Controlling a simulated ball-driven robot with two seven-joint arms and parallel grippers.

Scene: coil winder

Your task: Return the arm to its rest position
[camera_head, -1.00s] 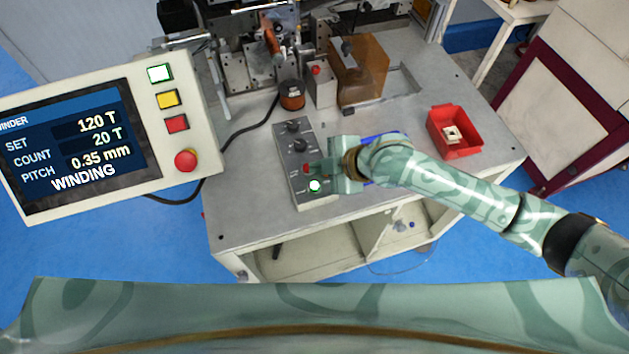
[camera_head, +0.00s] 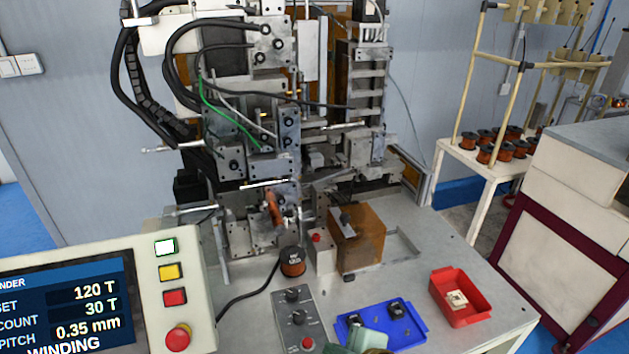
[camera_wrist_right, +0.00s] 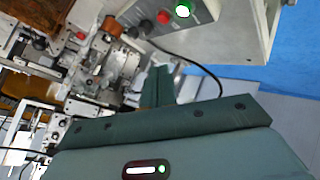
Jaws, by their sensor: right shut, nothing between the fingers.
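My right gripper (camera_head: 368,340) shows only in part at the bottom edge of the head view, in front of the blue tray (camera_head: 411,333). Its fingers (camera_wrist_right: 160,86) show closed together and empty in the right wrist view. The grey control box (camera_head: 294,308) with knobs and a red button stands left of the gripper, apart from it. In the wrist view the same box (camera_wrist_right: 215,20) shows a lit green button at the upper right. My left gripper is not in view.
The winder (camera_head: 262,150) stands at the back of the table. An orange guard box (camera_head: 362,245) and a wire spool (camera_head: 292,262) are in front. A red tray (camera_head: 447,304) is at right. The panel (camera_head: 200,325) reads WINDING, 30 T.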

